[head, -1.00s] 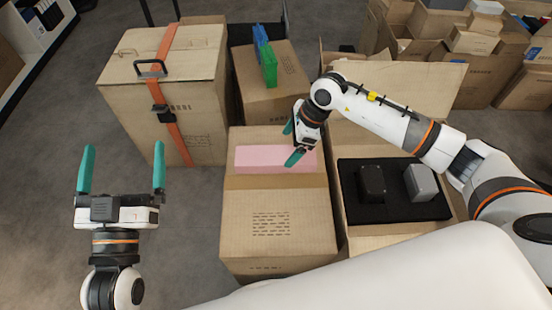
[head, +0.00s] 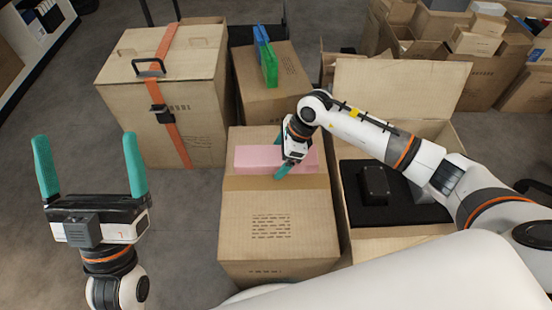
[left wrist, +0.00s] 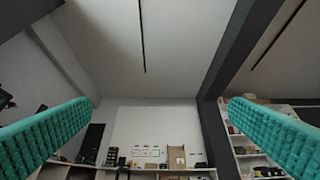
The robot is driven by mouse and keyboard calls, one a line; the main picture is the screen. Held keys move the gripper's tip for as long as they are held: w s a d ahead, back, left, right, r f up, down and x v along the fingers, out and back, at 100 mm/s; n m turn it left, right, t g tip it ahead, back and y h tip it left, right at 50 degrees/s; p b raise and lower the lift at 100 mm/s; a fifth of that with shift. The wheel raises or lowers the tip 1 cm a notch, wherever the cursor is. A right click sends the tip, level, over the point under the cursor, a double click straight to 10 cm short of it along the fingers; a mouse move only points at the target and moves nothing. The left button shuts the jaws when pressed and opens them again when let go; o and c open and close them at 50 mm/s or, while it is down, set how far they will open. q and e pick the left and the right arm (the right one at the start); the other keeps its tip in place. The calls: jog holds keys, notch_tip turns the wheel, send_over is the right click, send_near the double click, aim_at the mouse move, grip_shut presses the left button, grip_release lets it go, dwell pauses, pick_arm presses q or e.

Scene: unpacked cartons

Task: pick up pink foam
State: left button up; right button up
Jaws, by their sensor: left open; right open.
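The pink foam (head: 258,158) is a flat pale pink block lying on top of the closed carton (head: 274,222) at the middle, near its far edge. My right gripper (head: 281,156) is open at the right part of the foam and hides some of it; I cannot tell whether it touches the foam. My left gripper (head: 90,166) is open and empty, raised at the left, away from the cartons. Its teal fingers also show in the left wrist view (left wrist: 142,140), with only wall, ceiling and shelves between them.
A large strapped carton (head: 190,120) stands behind left. A carton with blue and green items (head: 270,70) stands behind the foam. An open carton (head: 400,90) with black padding and a dark box (head: 374,184) is at the right. Floor at the left is clear.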

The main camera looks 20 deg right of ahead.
jog(key=shift+c, duration=0.3)
jog(key=c, duration=1)
jog(key=shift+r, duration=0.15)
